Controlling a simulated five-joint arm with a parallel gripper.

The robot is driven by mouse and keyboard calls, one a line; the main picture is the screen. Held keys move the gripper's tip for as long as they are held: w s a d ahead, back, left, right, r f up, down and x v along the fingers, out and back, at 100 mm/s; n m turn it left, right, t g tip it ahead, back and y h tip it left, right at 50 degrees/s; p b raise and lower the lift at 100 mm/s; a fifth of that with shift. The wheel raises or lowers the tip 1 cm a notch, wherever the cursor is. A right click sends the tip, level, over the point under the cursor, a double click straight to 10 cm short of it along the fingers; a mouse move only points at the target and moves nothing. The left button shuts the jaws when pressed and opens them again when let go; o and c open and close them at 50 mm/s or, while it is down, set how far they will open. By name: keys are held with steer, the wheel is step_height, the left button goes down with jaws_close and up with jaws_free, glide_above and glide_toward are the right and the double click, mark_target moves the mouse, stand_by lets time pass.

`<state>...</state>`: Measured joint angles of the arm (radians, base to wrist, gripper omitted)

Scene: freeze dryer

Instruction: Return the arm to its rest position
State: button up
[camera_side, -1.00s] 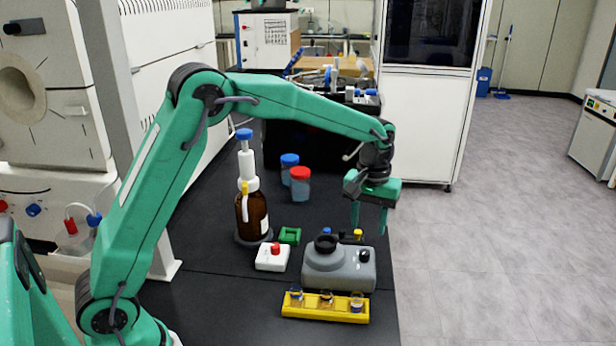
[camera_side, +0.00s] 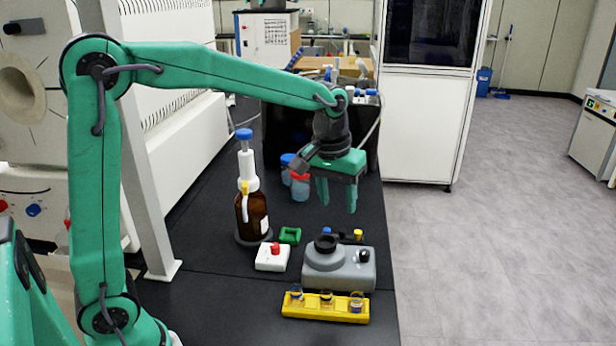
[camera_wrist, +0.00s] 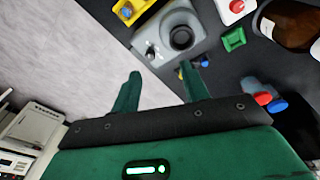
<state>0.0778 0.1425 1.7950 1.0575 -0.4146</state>
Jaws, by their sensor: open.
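My green arm is bent, with its elbow high at the left of the side view. My gripper (camera_side: 336,196) hangs above the black bench, fingers pointing down, open and empty. In the wrist view my gripper (camera_wrist: 165,90) shows two spread green fingers with nothing between them. In the side view the gripper is behind and above the grey container (camera_side: 338,268), and apart from it. It partly covers the red-capped jar (camera_side: 300,186) and the blue-capped jar (camera_side: 287,160).
The brown dispenser bottle (camera_side: 251,215) stands tall left of the gripper. A white box with a red button (camera_side: 272,257), a green block (camera_side: 290,235) and a yellow vial rack (camera_side: 325,307) lie nearer. The freeze dryer column (camera_side: 135,130) stands left.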

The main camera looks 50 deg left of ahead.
steer(key=s+a+r+m+t, duration=0.1)
steer(key=s+m+t, duration=0.1)
steer(key=s, duration=0.8)
steer(key=s+a+r+m+t, duration=0.1)
steer(key=s+a+t, duration=0.1)
steer(key=s, duration=0.9)
steer(key=shift+a+m, duration=0.2)
steer(key=shift+m, duration=0.2)
